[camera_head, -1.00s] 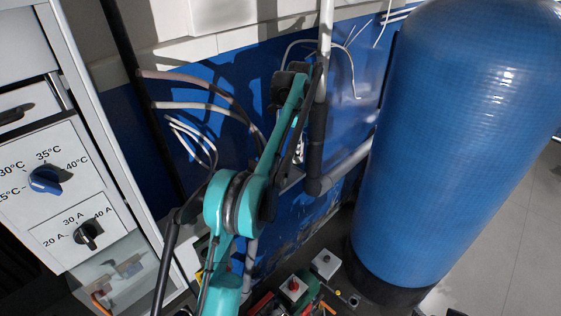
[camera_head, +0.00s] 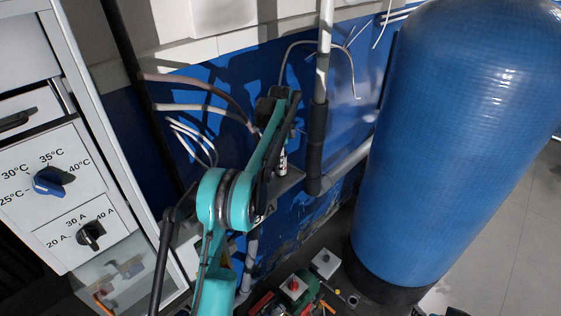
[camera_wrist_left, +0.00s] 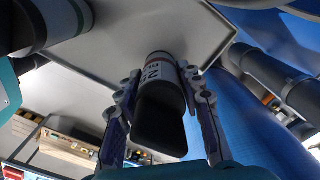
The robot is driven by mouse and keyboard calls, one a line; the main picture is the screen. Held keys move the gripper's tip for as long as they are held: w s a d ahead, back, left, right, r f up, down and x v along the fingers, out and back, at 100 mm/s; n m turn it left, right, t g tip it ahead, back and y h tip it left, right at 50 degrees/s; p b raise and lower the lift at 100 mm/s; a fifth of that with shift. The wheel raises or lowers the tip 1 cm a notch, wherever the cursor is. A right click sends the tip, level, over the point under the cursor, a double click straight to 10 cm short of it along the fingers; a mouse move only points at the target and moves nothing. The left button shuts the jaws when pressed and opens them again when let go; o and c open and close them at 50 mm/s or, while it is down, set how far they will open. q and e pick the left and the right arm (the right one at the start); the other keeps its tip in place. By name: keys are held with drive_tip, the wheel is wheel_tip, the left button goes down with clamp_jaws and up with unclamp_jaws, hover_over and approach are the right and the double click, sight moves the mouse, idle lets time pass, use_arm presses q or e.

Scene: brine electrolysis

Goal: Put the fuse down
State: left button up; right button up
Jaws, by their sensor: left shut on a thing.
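The fuse (camera_head: 282,163) is a small pale cylinder with dark and red marks. In the head view it shows upright just over a small grey shelf (camera_head: 287,184) by the blue wall. In the left wrist view the fuse (camera_wrist_left: 161,72) sits between the two fingers of my left gripper (camera_wrist_left: 160,82), with its dark end toward the camera. The gripper is shut on it. The flat grey shelf (camera_wrist_left: 110,55) lies beyond the fuse; I cannot tell whether they touch. In the head view my arm hides most of the gripper.
A big blue tank (camera_head: 465,130) stands at the right. A grey pipe (camera_head: 318,120) runs down the wall beside the shelf. Loose cables (camera_head: 195,107) stick out left of it. A cabinet with a blue knob (camera_head: 52,181) stands at the left. Clutter lies on the floor below.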

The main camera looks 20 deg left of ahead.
use_arm(q)
drive_tip(key=shift+f, duration=0.2)
drive_tip(key=o, duration=1.3)
